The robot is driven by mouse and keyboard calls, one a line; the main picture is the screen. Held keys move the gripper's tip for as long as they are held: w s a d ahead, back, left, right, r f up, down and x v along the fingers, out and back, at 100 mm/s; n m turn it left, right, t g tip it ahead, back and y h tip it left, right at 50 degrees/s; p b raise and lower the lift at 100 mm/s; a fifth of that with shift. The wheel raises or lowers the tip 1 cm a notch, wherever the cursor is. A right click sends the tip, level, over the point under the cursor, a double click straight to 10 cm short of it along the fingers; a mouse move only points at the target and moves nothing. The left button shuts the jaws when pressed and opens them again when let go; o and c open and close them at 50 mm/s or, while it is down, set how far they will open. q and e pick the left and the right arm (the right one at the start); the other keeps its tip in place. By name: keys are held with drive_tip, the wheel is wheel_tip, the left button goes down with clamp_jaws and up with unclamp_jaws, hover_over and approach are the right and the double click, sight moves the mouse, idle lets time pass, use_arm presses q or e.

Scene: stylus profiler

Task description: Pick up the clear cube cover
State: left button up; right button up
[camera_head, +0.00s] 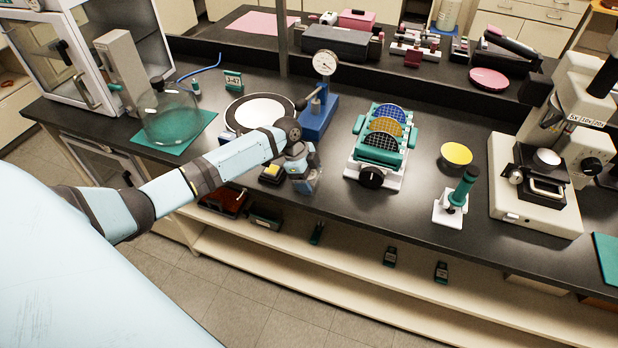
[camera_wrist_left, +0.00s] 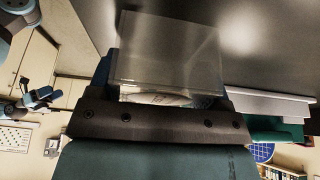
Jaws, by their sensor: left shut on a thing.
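The clear cube cover (camera_wrist_left: 168,48) shows in the left wrist view as a see-through box with faint edges. It sits between the fingers of my left gripper (camera_wrist_left: 165,98), which is shut on it. In the head view my left gripper (camera_head: 303,180) points down near the bench's front edge. The cover is hard to make out there. A small dark base with a yellow top (camera_head: 271,172) stands just left of the gripper. I cannot tell from these frames how far the cover is above the bench.
A rack of colored wafers (camera_head: 381,155) stands right of the gripper. A dial gauge on a blue stand (camera_head: 318,115) and a round white plate (camera_head: 259,112) are behind it. A glass dome (camera_head: 171,118) is at left, a microscope (camera_head: 545,165) at right.

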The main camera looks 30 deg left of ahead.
use_arm(q)
wheel_tip(320, 180, up, 20)
drive_tip(key=b, duration=0.2)
use_arm(e)
drive_tip(key=shift+a+f, duration=0.25)
drive_tip(key=shift+f, duration=0.65)
